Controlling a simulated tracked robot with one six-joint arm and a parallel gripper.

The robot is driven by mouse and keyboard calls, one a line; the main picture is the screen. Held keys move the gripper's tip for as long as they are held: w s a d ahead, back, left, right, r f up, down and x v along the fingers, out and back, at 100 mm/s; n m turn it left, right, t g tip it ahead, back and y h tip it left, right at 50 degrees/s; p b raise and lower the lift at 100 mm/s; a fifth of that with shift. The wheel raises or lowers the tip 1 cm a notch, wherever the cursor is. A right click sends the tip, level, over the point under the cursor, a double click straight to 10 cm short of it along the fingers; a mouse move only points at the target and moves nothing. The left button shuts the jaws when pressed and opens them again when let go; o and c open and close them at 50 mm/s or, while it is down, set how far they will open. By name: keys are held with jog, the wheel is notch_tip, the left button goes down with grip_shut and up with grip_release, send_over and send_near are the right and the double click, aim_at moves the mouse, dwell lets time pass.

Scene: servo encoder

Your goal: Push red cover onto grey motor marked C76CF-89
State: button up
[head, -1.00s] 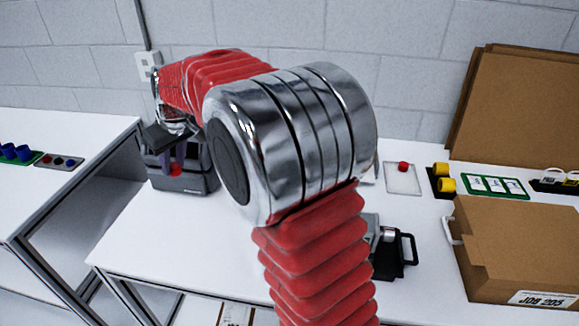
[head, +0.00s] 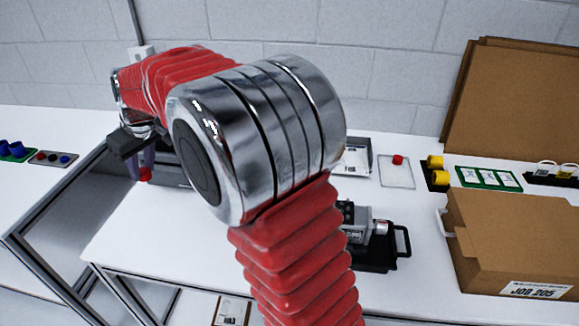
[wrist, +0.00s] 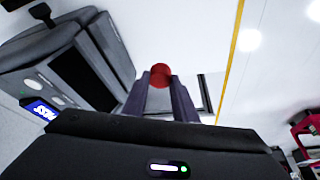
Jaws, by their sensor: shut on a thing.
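A round red cover (wrist: 160,75) is between the tips of my gripper's two dark fingers (wrist: 161,88) in the wrist view; the gripper is shut on it. In the head view my gripper (head: 144,164) hangs at the left, with the red cover (head: 145,175) at its tips, in front of the dark grey machine. A grey motor-like body (head: 357,222) with a silver end lies in a black holder (head: 378,258) right of my arm, partly hidden by it. I cannot read any marking on it.
The dark grey machine (wrist: 75,65) stands close by the fingers in the wrist view. A clear plate (head: 397,176) bears another red piece (head: 398,160). A cardboard box (head: 515,240) stands at the right.

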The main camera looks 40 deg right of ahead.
jog(key=shift+a, duration=0.4)
jog(key=shift+d, duration=0.1)
jog(key=s+d+r, duration=0.3)
jog(key=s+d, duration=1.1)
jog(key=d, duration=0.3)
jog(key=s+d+r+n, duration=0.1)
jog(key=s+d, duration=0.2)
jog(key=s, duration=0.5)
jog(key=s+d+r+n, duration=0.1)
jog(key=s+d, duration=0.2)
jog(key=s, duration=0.5)
jog(key=shift+s+d+y, duration=0.25)
jog(key=shift+d+y, duration=0.15)
jog(key=shift+f, duration=3.25)
jog(key=shift+f, duration=0.6)
